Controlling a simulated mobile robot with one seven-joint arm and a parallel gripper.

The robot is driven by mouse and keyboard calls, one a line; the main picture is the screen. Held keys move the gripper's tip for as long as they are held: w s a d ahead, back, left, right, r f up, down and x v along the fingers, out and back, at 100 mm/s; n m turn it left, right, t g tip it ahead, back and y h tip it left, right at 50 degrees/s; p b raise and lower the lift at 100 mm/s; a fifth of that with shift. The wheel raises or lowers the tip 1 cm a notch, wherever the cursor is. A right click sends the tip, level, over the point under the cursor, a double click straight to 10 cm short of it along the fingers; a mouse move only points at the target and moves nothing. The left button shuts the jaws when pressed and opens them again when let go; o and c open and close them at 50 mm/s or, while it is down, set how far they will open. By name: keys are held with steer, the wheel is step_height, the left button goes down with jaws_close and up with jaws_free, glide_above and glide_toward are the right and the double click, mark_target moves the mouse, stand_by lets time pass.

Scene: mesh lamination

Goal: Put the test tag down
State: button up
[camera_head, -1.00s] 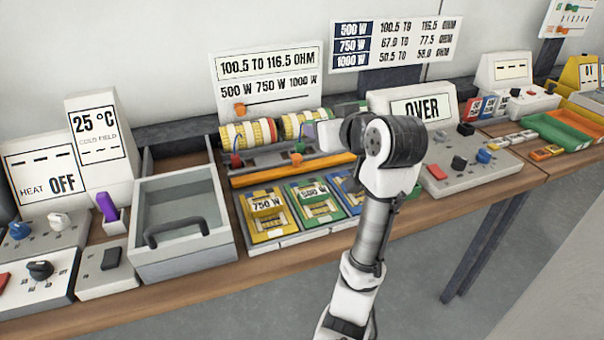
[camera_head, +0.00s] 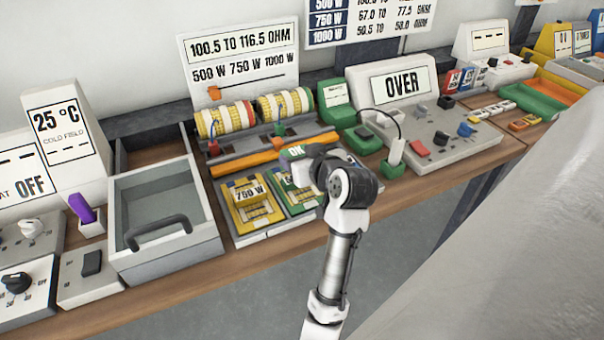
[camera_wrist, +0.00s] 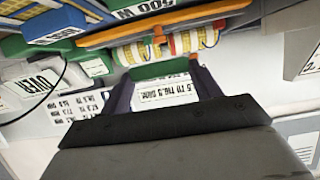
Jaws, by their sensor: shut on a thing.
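The green test tag (camera_head: 294,151), with a white label that seems to read OK, is at my gripper's tip (camera_head: 308,156) in the camera_head view. It is above the front edge of the roll stand, near the green card. In the camera_wrist view the green tag (camera_wrist: 158,68) spans the gap between my gripper's two dark fingers (camera_wrist: 160,80), which are shut on it. Whether its underside touches anything cannot be told. A yellow 750 W card (camera_head: 250,195) and a green card (camera_head: 295,195) lie in front of the stand. My wrist hides part of the cards.
Two wire-wound rolls (camera_head: 225,120) sit behind an orange bar (camera_head: 250,165). An open grey drawer (camera_head: 165,215) stands at the left. Bare bench front shows below the cards.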

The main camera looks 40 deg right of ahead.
steer(key=shift+f+p, duration=0.3)
steer(key=shift+f, duration=2.7)
steer(key=shift+f, duration=0.1)
steer(key=shift+f, duration=0.15)
steer(key=o, duration=0.9)
steer(key=shift+o, duration=0.4)
steer(key=shift+r, duration=0.2)
steer(key=b+v, duration=0.2)
steer(key=v, duration=1)
steer(key=shift+r, duration=0.1)
